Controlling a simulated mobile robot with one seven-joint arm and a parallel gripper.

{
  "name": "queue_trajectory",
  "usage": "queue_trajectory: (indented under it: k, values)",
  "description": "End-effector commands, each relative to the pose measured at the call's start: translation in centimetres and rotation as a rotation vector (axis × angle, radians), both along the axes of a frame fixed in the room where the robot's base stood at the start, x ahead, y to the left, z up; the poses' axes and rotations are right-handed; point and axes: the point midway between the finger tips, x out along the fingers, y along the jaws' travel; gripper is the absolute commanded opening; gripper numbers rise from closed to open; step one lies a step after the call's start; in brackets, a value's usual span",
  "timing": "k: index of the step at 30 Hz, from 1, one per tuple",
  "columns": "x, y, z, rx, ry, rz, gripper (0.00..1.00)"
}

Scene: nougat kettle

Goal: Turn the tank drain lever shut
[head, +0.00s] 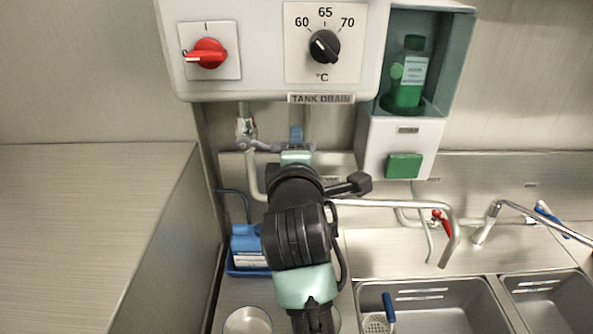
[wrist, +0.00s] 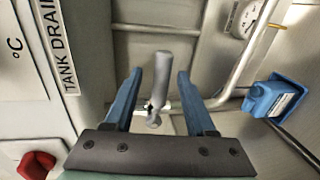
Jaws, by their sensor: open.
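The tank drain lever (wrist: 161,78) is a grey rounded handle. In the wrist view it shows between the two blue fingers of my gripper (wrist: 160,72), with a gap on each side. My gripper is open. In the head view the lever (head: 265,147) runs sideways from the valve on the pipe (head: 246,128) to my gripper (head: 296,135), which hides its far end. The valve's pivot (wrist: 153,120) shows low between the fingers in the wrist view. The "TANK DRAIN" label (head: 320,99) is just above.
The control box with a red switch (head: 206,54) and a temperature dial (head: 324,46) hangs above. A green bottle (head: 408,80) stands in a holder at right. A blue container (head: 247,243) stands below left. The faucet (head: 440,208) and sinks (head: 432,305) are at right.

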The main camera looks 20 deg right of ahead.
Motion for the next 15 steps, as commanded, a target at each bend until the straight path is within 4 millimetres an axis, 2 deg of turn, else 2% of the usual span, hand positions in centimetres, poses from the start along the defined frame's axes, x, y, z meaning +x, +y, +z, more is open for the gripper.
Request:
queue_trajectory:
  k: [15]
  values:
    - [-8.4, 3.5, 1.6, -0.002, -0.003, 0.000, 0.56]
